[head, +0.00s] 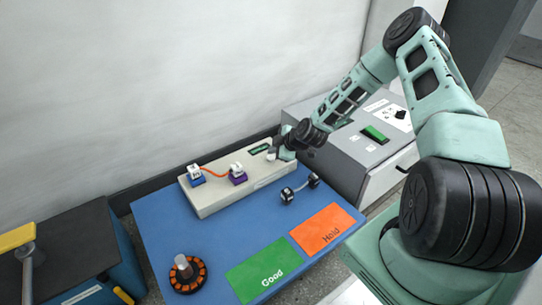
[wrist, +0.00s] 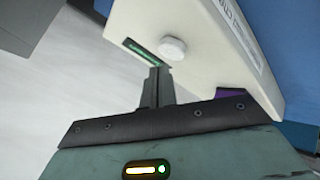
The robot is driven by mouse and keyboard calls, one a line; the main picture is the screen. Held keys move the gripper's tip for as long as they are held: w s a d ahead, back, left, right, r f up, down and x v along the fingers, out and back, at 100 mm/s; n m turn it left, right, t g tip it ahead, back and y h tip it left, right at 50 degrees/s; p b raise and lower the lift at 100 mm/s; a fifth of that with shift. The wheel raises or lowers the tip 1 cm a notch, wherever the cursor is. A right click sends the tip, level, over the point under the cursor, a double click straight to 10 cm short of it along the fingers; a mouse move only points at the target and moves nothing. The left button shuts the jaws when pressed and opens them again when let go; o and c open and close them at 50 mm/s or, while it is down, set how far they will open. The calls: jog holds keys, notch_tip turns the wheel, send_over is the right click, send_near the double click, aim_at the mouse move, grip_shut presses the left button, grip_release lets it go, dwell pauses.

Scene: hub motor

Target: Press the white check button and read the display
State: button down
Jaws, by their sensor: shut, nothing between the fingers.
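The cream test box (head: 240,188) stands at the back of the blue table and also fills the upper right of the wrist view (wrist: 215,65). Its round white check button (wrist: 172,48) is beside the dark green display (wrist: 145,53). In the head view the display (head: 260,149) is at the box's far right end. My gripper (wrist: 158,72) is shut and empty, its fingertips close to the button and the display's end. I cannot tell whether they touch the box. Any display text is too small to read.
Two white connectors (head: 195,174) (head: 237,174) on the box are joined by an orange cable. A motor hub (head: 188,273), a green Good pad (head: 262,270), an orange Hold pad (head: 328,229) and a small black part (head: 288,194) are on the table. A grey machine (head: 365,160) stands right.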

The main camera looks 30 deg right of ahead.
notch_tip(320, 180, up, 5)
jog(key=p, duration=0.4)
dwell(0.3)
dwell(0.6)
